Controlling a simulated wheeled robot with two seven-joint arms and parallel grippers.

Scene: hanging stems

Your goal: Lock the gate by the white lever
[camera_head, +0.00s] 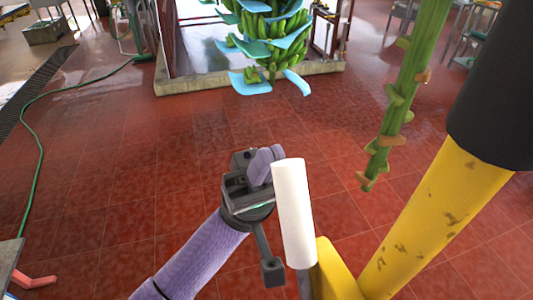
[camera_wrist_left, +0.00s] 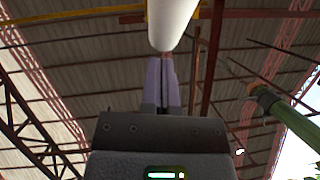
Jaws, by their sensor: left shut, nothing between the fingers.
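The white lever (camera_head: 293,212) is a smooth white cylinder standing nearly upright near the bottom middle of the head view, on a grey rod beside a yellow bracket (camera_head: 336,274). In the left wrist view the lever's white end (camera_wrist_left: 172,22) lies just past my fingertips. My left gripper (camera_head: 268,158) is to the left of the lever's upper part, its purple fingers together and empty; they also show shut in the left wrist view (camera_wrist_left: 161,84). I cannot tell whether they touch the lever. My right gripper is out of view. No gate is clearly recognisable.
A thick yellow post (camera_head: 435,220) with a black upper part slants along the right. A green stem (camera_head: 405,90) hangs left of it. A banana bunch with blue sheets (camera_head: 270,40) hangs at the back. The red tiled floor is open on the left; a green hose (camera_head: 40,150) lies there.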

